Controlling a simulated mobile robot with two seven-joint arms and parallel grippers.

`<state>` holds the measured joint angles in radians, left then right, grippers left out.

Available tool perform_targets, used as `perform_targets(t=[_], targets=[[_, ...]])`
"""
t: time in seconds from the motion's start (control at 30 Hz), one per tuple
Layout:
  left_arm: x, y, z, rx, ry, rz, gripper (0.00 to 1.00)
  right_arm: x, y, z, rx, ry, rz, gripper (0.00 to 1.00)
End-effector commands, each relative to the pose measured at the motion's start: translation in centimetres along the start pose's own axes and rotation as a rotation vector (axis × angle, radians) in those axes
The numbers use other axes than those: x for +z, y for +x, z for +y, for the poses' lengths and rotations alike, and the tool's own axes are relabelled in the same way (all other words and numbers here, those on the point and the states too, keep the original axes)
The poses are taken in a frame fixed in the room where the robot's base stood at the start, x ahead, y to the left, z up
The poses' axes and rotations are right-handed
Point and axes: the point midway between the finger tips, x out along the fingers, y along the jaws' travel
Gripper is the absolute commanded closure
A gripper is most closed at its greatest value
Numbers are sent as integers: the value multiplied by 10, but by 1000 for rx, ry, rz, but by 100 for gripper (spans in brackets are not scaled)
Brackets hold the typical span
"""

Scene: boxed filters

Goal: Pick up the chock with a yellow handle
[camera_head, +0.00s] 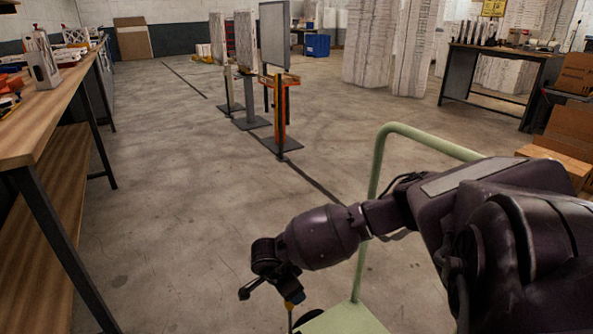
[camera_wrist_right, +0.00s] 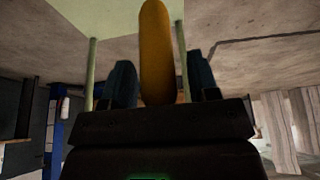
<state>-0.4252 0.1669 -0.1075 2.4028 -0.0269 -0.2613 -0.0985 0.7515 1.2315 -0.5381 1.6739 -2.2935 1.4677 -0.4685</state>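A yellow handle (camera_wrist_right: 157,50) stands between the two fingers of my right gripper (camera_wrist_right: 160,82) in the right wrist view. The left finger is close beside it, and a gap seems to show on the right side. The gripper looks open around the handle; I cannot tell whether either finger touches it. In the head view my right gripper (camera_head: 272,283) points down beside the green cart, with a small yellow end (camera_head: 295,298) at its tip. A thin dark line runs down below it. The chock's body is not clearly visible. My left gripper is out of view.
The green cart's raised rail (camera_head: 375,175) stands close to my right arm, with its platform (camera_head: 345,318) below. A wooden workbench (camera_head: 40,125) is on the left. Stands with panels (camera_head: 281,115) are farther back. The floor between is clear.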

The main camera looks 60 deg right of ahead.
Motion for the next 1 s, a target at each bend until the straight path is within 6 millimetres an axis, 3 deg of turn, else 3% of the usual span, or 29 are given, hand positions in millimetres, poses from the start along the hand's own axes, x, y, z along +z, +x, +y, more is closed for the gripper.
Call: perform_targets(t=[0.03, 0.33, 0.67, 0.87, 1.0], targets=[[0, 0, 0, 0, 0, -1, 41, 0, 0, 0, 0, 0, 0, 54], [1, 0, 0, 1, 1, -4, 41, 0, 0, 0, 1, -1, 0, 98], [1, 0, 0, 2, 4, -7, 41, -2, -6, -1, -3, 0, -1, 98], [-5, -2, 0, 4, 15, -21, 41, -12, -31, -3, -9, 3, -3, 98], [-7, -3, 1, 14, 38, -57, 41, -23, -60, -4, -14, 3, -6, 98]])
